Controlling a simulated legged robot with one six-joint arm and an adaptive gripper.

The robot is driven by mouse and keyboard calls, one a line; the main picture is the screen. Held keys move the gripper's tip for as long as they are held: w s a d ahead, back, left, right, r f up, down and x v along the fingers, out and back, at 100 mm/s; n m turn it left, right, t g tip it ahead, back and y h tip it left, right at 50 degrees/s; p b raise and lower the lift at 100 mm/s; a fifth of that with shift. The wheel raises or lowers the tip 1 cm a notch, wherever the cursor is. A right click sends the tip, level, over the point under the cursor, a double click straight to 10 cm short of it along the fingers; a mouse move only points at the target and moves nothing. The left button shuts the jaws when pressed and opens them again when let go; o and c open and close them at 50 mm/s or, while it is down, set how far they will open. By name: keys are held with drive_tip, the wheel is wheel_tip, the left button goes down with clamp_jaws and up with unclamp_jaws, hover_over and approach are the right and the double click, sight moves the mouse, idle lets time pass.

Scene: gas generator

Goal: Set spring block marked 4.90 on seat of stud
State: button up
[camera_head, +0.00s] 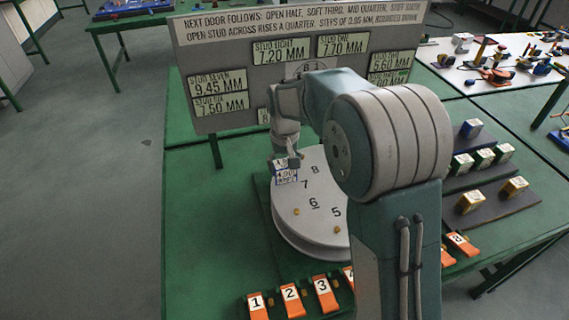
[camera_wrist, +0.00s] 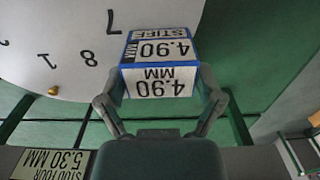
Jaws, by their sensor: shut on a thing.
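The spring block (camera_head: 286,176), white with blue edges, is in my gripper (camera_head: 285,162) at the upper left edge of the round grey disc (camera_head: 300,236). In the wrist view the block (camera_wrist: 160,62) reads 4.90 MM on two faces and STIFF on one. My gripper's fingers (camera_wrist: 160,88) close on its two sides. The disc (camera_wrist: 60,25) shows 7, 8 and 1 there. A brass stud (camera_wrist: 53,91) stands near its rim. In the head view, two studs (camera_head: 297,211) (camera_head: 337,229) show. Whether the block touches the disc, and any seat under it, cannot be seen.
A sign board (camera_head: 225,75) with stud labels stands behind the disc. Orange numbered tabs (camera_head: 291,301) line the front. More blocks sit on dark trays (camera_head: 496,200) at right. My arm hides the disc's right part. The green table is clear left of the disc.

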sight(284, 163)
drive_tip(key=shift+f, duration=0.65)
drive_tip(key=o, duration=1.1)
drive_tip(key=shift+c, duration=0.2)
drive_tip(key=shift+r, duration=0.1)
wheel_tip(284, 163, up, 13)
drive_tip(key=s+d+r+t, duration=0.1)
drive_tip(key=s+d+r, duration=0.3)
drive_tip(key=s, duration=0.3)
drive_tip(key=s+d+f+m+t, duration=0.1)
drive_tip(key=s+d+t, duration=0.1)
drive_tip(key=s, duration=0.8)
drive_tip(key=s+d+f+m+t, duration=0.1)
drive_tip(key=s+d, duration=0.3)
drive_tip(key=s, duration=0.7)
drive_tip(key=shift+d+f+t, duration=0.3)
drive_tip(key=shift+d+t, duration=0.05)
drive_tip(key=shift+t, duration=0.45)
